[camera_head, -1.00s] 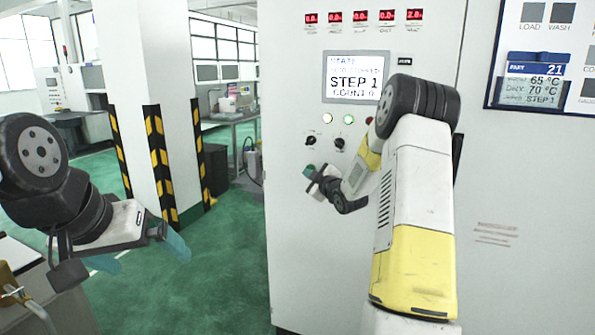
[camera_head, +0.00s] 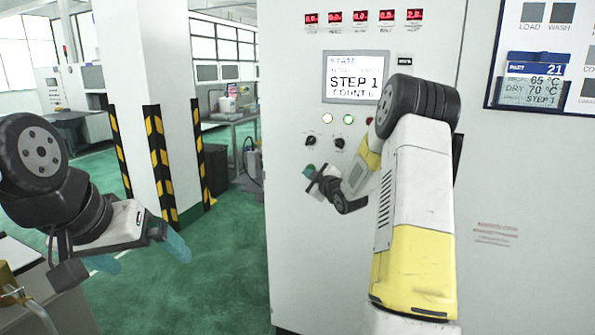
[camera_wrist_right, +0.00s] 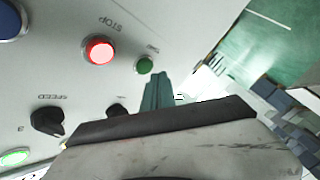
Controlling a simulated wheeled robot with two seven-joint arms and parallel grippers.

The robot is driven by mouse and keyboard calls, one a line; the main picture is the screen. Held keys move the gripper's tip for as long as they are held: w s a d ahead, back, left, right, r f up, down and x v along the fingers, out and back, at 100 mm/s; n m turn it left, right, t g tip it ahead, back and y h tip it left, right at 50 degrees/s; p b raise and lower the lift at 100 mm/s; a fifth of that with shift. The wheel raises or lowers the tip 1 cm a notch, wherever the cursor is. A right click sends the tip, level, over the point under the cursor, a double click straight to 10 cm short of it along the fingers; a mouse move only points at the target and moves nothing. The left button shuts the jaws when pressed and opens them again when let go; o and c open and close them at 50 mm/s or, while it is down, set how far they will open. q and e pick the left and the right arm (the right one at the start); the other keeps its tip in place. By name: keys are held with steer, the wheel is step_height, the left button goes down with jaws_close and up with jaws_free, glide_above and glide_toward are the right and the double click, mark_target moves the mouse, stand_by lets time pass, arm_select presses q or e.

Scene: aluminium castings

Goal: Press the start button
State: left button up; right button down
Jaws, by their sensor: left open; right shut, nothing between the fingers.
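The green button (camera_wrist_right: 144,65) sits on the white panel in the right wrist view, beside a lit red button (camera_wrist_right: 99,50) marked STOP. The green button's own label is too small to read. My right gripper (camera_wrist_right: 157,92) is shut and empty, its teal fingertips close by the green button; I cannot tell whether they touch it. In the head view my right gripper (camera_head: 316,178) is at the panel below the knobs, and my arm hides part of the panel. My left gripper (camera_head: 142,254) is open and empty at the lower left, away from the panel.
The white cabinet (camera_head: 290,230) carries a screen (camera_head: 356,77) reading STEP 1, lit lamps and two black knobs (camera_head: 310,141). A striped pillar (camera_head: 160,160) and a grey bin (camera_head: 216,168) stand to the left. Green floor (camera_head: 225,260) between pillar and cabinet is clear.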

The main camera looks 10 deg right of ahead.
stand_by(0.7)
steer(key=shift+w+d, duration=0.25)
steer(key=shift+w, duration=0.1)
